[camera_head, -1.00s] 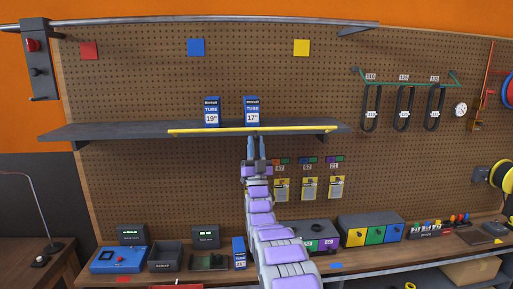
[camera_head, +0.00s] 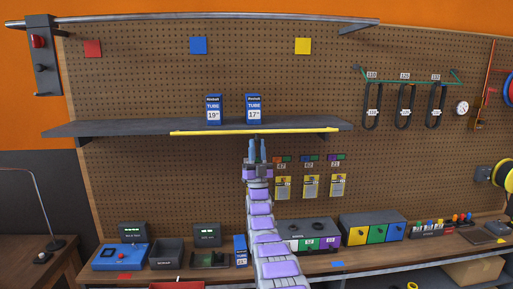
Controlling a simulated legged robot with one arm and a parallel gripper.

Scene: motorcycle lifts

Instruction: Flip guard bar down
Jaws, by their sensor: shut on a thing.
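The yellow guard bar (camera_head: 215,132) runs along the front edge of the grey shelf (camera_head: 100,128). It lies nearly level, at the height of the shelf's front edge. My gripper (camera_head: 258,142) points upward just under the middle of the bar, with its blue fingertips at the bar. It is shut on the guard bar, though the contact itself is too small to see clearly. Two blue and white tube boxes, marked 19 (camera_head: 214,109) and 17 (camera_head: 253,108), stand upright on the shelf behind the bar.
A pegboard wall (camera_head: 150,180) stands behind the shelf. Below, a workbench (camera_head: 365,259) holds a blue device (camera_head: 121,257), a tube box (camera_head: 240,250) and coloured drawers (camera_head: 372,233). Yellow-tagged packets (camera_head: 311,186) hang to the right of my arm. The air left of my arm is clear.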

